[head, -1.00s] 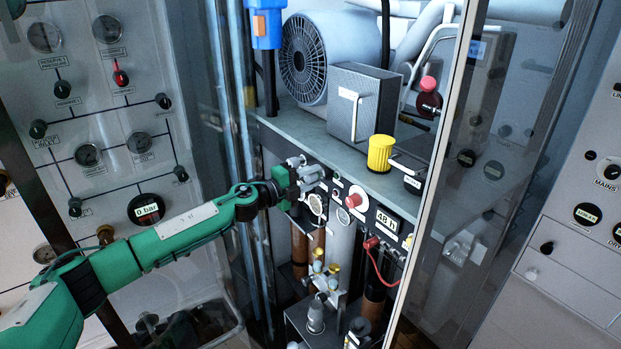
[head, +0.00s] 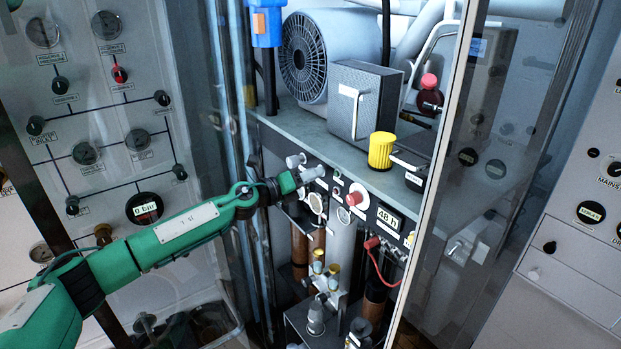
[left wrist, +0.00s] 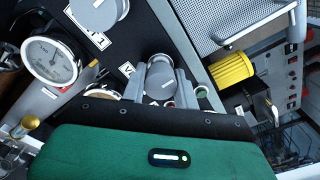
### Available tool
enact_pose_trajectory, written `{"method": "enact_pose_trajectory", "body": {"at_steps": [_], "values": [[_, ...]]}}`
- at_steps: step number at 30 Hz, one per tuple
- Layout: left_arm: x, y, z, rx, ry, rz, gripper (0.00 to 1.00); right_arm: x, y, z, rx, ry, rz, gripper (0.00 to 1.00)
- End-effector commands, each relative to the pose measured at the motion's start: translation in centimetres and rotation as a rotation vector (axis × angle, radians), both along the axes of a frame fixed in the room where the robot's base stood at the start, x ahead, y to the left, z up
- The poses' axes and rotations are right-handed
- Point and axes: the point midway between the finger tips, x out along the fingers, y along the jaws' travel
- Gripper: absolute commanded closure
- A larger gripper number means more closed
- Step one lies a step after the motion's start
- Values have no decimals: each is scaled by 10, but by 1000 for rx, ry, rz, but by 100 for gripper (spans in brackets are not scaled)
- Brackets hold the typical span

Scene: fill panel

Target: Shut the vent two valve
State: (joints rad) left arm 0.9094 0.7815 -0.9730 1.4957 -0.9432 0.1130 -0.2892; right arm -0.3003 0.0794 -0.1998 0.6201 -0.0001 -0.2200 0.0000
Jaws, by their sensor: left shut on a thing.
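My left gripper (head: 312,174) reaches the small control panel under the shelf in the cabinet. In the left wrist view it (left wrist: 160,88) is shut on a round grey knob (left wrist: 161,76) with a pale mark line, one finger on each side. A label beside this knob is partly hidden, so I cannot read whether it is vent two. A second grey knob (left wrist: 97,12) sits free, up and left of it; in the head view this knob (head: 296,160) is just left of the gripper. My right gripper is not in view.
A white round gauge (left wrist: 52,60) is left of the knobs. A red button (head: 354,198) and a 48 h display (head: 387,217) lie right of the gripper. A yellow cap (head: 381,150) stands on the shelf above. A clear door edge (head: 432,170) is to the right.

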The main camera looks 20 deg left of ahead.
Motion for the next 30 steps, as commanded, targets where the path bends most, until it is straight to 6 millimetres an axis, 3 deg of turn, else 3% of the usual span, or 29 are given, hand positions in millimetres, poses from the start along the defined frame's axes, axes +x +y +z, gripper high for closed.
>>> {"method": "enact_pose_trajectory", "body": {"at_steps": [21, 22, 25, 30], "values": [[0, 0, -2, 65, -47, -1, 93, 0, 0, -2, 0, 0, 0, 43], [0, 0, -2, 65, -47, -1, 68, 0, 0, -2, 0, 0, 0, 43], [0, 0, -2, 65, -47, -1, 49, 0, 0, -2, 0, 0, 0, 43], [0, 0, -1, 64, -47, -1, 49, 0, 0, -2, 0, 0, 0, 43]]}}
